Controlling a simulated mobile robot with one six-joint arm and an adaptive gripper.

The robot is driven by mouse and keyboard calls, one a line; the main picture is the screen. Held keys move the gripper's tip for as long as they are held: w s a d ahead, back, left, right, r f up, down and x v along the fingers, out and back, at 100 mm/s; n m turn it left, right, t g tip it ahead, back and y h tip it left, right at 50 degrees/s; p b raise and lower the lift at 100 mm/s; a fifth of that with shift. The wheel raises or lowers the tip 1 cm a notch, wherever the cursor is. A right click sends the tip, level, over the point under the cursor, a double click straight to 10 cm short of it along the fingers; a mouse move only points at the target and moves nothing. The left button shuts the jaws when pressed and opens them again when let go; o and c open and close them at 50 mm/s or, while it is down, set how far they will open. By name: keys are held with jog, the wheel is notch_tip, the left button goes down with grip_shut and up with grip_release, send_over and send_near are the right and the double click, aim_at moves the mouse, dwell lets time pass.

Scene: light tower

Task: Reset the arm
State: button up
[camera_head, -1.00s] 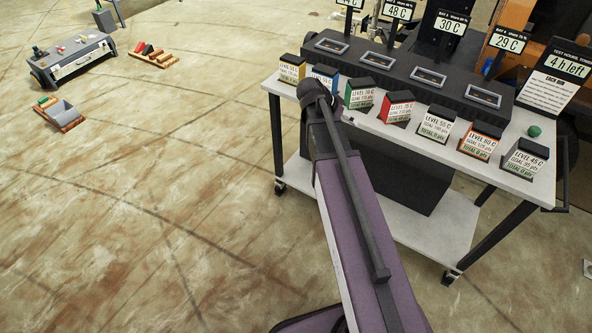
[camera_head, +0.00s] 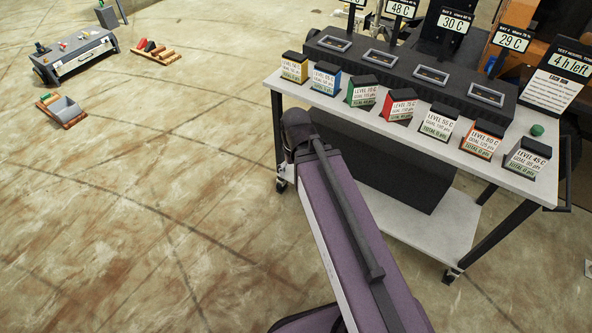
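My purple arm reaches up from the bottom of the head view, and its dark elbow end is in front of the left part of a white cart (camera_head: 300,101). My gripper is not visible; only the arm link and a dark joint show. Nothing held can be seen.
The cart carries a dark box with several slots (camera_head: 408,70), several level cards such as a red one (camera_head: 399,106), and a green ball (camera_head: 537,130). The floor at left is open.

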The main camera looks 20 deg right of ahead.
notch_tip(320, 180, up, 10)
jog(key=p, duration=1)
dwell(0.9)
